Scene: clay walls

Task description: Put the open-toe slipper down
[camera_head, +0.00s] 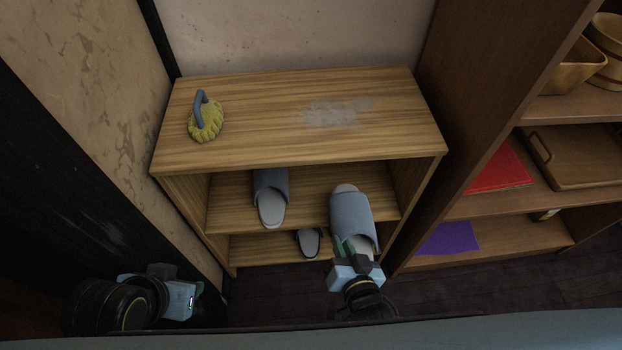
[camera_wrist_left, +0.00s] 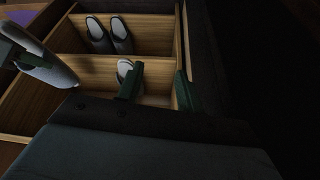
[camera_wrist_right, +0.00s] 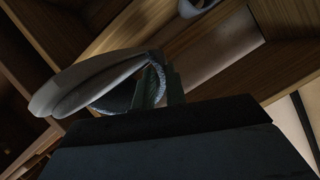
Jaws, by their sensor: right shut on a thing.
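The open-toe slipper (camera_head: 350,212), with a pale sole and a wide grey-blue band, is in my right gripper (camera_head: 354,257). Its pale toe end shows beyond the band and points toward the shelf unit; the gripper is at the near end. It appears to be held in front of the right side of the upper compartment. The slipper also shows in the right wrist view (camera_wrist_right: 75,85), beside the green fingers, and at the left of the left wrist view (camera_wrist_left: 48,68). My left gripper (camera_wrist_left: 157,88) is open and empty, low at the left in the head view (camera_head: 190,300).
A yellow brush (camera_head: 206,122) and a pale dusty patch (camera_head: 335,111) are on top. A taller shelf (camera_head: 535,205) stands right.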

